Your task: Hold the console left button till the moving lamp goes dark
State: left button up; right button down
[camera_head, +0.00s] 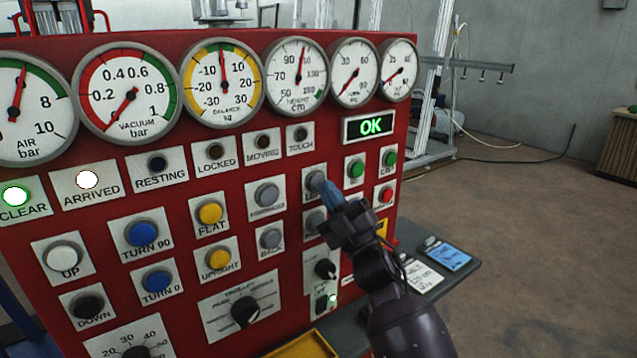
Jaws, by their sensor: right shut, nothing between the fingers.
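The red console (110,235) fills the left and middle of the view. Its left button (314,181) is a grey round button on a white plate, upper right of centre, with its label mostly covered. My right gripper (328,190) is shut and empty, its blue fingertips at the lower right edge of that button. I cannot tell whether they press it in. The moving lamp (263,142) is dark. My left gripper is not in view.
A display (369,127) reads OK. Below my fingertips, another grey button (314,222) is partly hidden. Green and red buttons stand right.

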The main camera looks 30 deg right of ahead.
jog(key=shift+w, duration=0.2)
dwell(0.8)
jog(key=shift+w, duration=0.25)
